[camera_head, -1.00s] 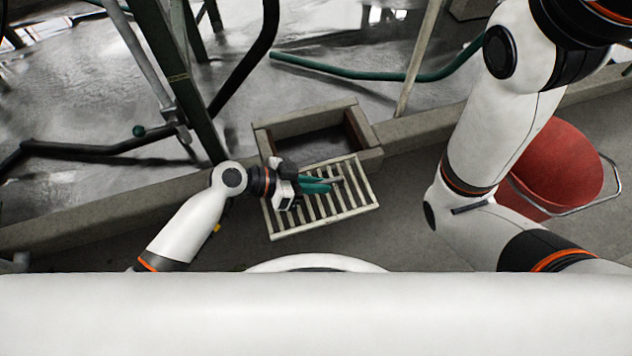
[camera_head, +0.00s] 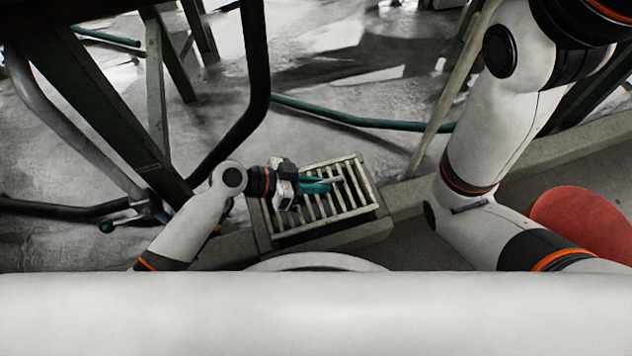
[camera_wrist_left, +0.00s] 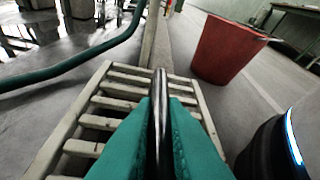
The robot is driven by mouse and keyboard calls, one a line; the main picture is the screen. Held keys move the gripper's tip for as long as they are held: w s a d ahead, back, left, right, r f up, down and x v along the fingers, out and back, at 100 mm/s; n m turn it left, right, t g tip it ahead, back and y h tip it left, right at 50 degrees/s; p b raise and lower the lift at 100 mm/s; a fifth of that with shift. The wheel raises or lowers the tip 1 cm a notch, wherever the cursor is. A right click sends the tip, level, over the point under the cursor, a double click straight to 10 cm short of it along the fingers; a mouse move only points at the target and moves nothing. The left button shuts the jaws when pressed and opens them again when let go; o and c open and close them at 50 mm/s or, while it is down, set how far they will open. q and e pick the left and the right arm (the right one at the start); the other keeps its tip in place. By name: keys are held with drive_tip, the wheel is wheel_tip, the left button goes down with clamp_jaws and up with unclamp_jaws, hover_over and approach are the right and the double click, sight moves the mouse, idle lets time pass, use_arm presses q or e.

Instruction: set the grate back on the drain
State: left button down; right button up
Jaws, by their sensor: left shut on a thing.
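The pale slatted grate (camera_head: 358,190) is held by my left gripper (camera_head: 335,184), which is shut on it with its teal fingers. In the head view the grate lies over the stone drain box (camera_head: 350,236), covering most of its opening. I cannot tell whether it rests on the rim or hovers just above. In the left wrist view the grate (camera_wrist_left: 84,148) spreads on both sides of the fingers (camera_wrist_left: 160,110), with a dark bar between them. My right gripper is out of view; only my right arm shows.
A red bucket (camera_head: 582,222) stands at the right, also in the left wrist view (camera_wrist_left: 226,50). A green hose (camera_head: 345,117) crosses the wet floor behind the drain. A pole (camera_head: 445,100) leans behind it to the right. Dark green frame legs (camera_head: 105,110) stand at the left.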

sight(312, 196)
use_arm(q)
drive_tip(key=shift+f+b, duration=2.3)
drive_tip(key=shift+f, duration=0.6)
drive_tip(key=shift+f+b, duration=0.5)
drive_tip(key=shift+f, duration=0.05)
drive_tip(key=c, duration=1.4)
unclamp_jaws()
